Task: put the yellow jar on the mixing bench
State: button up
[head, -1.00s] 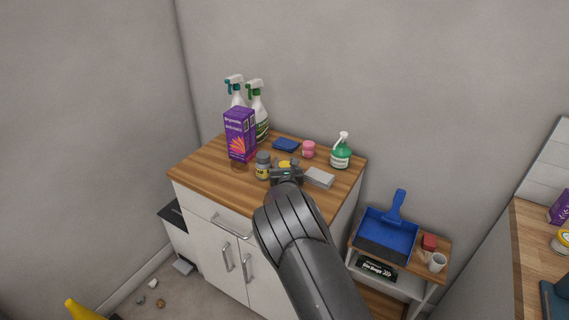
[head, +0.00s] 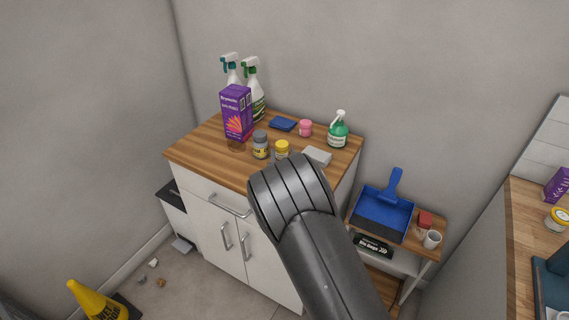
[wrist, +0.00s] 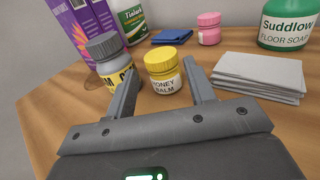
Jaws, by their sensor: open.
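The yellow jar (wrist: 163,73), labelled "Honey Balm", stands upright on the wooden counter top (head: 205,150); its yellow lid also shows in the head view (head: 282,147). In the wrist view my gripper (wrist: 160,82) is open, one finger on each side and the jar just ahead of and between the fingertips. I cannot tell whether a finger touches it. In the head view my arm hides most of the gripper. I cannot tell which surface is the mixing bench; another wooden worktop (head: 524,225) shows at the right edge.
A grey-lidded jar (wrist: 107,58) stands close by the left finger, and a stack of grey cloths (wrist: 262,75) lies right. Behind are a purple box (head: 237,112), spray bottles (head: 258,95), a blue cloth (head: 282,124), a pink jar (head: 305,128) and a green soap bottle (head: 338,132).

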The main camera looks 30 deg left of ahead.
jog(key=shift+v, duration=2.1)
